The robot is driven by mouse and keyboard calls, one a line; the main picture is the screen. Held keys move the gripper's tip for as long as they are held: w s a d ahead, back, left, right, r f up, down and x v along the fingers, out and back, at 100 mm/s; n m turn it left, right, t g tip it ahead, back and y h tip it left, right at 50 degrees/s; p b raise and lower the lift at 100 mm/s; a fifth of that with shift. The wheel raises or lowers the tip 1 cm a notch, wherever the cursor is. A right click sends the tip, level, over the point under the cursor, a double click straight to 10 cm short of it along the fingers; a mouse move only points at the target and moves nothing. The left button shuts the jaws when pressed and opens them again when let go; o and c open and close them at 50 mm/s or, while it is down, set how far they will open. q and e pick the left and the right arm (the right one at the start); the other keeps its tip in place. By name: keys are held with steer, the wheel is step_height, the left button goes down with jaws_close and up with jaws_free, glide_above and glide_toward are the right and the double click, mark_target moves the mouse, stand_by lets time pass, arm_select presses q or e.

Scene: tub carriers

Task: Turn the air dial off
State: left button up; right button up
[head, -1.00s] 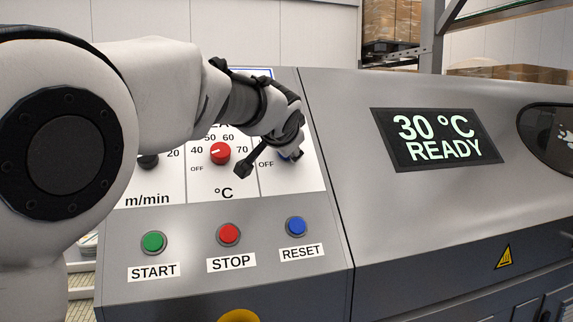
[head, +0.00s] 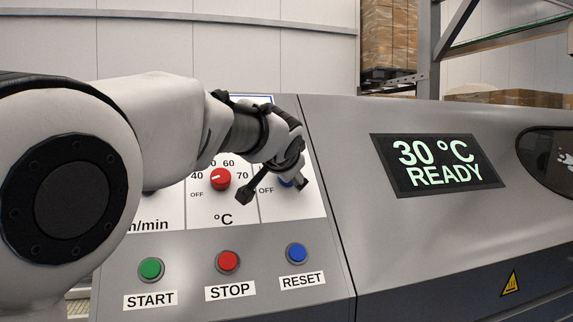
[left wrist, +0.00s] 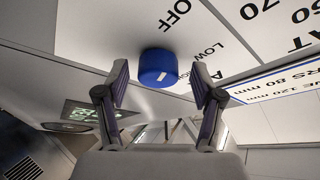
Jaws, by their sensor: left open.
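The air dial is a blue knob (left wrist: 158,67) with a white mark, on the white label panel. The printed words OFF and LOW are beside it in the left wrist view. In the head view the blue dial (head: 284,182) is mostly hidden behind my left gripper (head: 273,188). My left gripper also shows in the left wrist view (left wrist: 160,87), open, with one finger on each side of the dial's near end. Gaps show between the fingers and the dial, and nothing is held. My right gripper is not in view.
A red °C dial (head: 220,179) is left of the gripper. Green START (head: 151,268), red STOP (head: 227,261) and blue RESET (head: 297,253) buttons sit below. A display (head: 437,165) to the right reads 30 °C READY. My left arm covers the panel's left part.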

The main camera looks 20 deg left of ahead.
arm_select(q)
step_height(320, 180, up, 9)
steer(key=shift+f, duration=0.2)
steer(key=shift+a+r, duration=0.1)
steer(key=shift+r, duration=0.25)
steer(key=shift+w, duration=0.2)
steer(key=shift+s, duration=0.15)
